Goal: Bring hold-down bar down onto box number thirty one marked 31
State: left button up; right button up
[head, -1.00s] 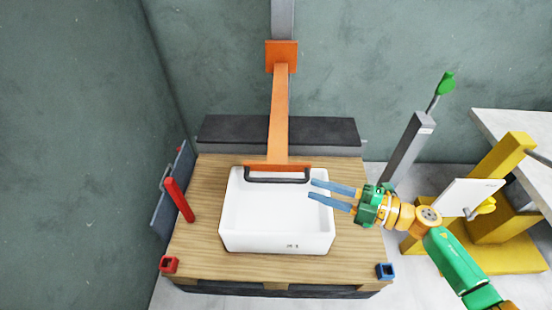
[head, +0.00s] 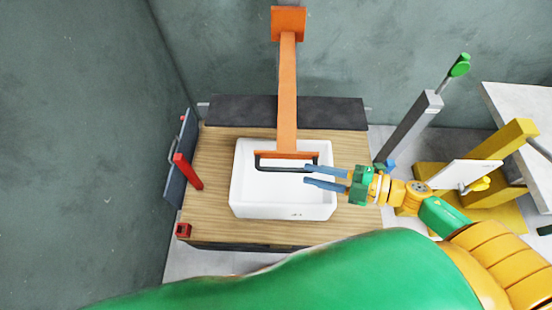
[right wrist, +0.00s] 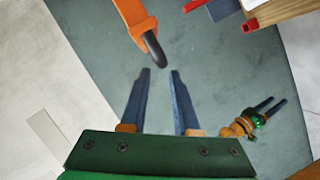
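The white box (head: 285,207) sits on the wooden table, open side up. A small dark mark on its front wall is too small to read. The orange hold-down bar (head: 287,100) reaches forward from the back and ends in a crosspiece with a dark handle (head: 284,169) over the box. My right gripper (head: 306,175) is open, its blue fingertips by the handle's right end. In the right wrist view the handle (right wrist: 153,48) is just beyond the two spread fingers (right wrist: 160,72), not gripped. My left gripper (right wrist: 270,106) shows there, open and empty; the head view does not show it.
The wooden table (head: 210,180) carries a red post (head: 187,171) at left and a red socket (head: 183,230) at its front left. A grey post with a green knob (head: 460,66) and a yellow press (head: 485,150) stand at right. My green arm covers the lower foreground.

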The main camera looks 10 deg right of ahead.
aim_at(286, 168)
jog(key=p+x, duration=0.1)
jog(key=x, duration=0.6)
jog(key=shift+a, duration=0.15)
grip_shut()
jog(key=shift+w, duration=0.1)
dwell(1.0)
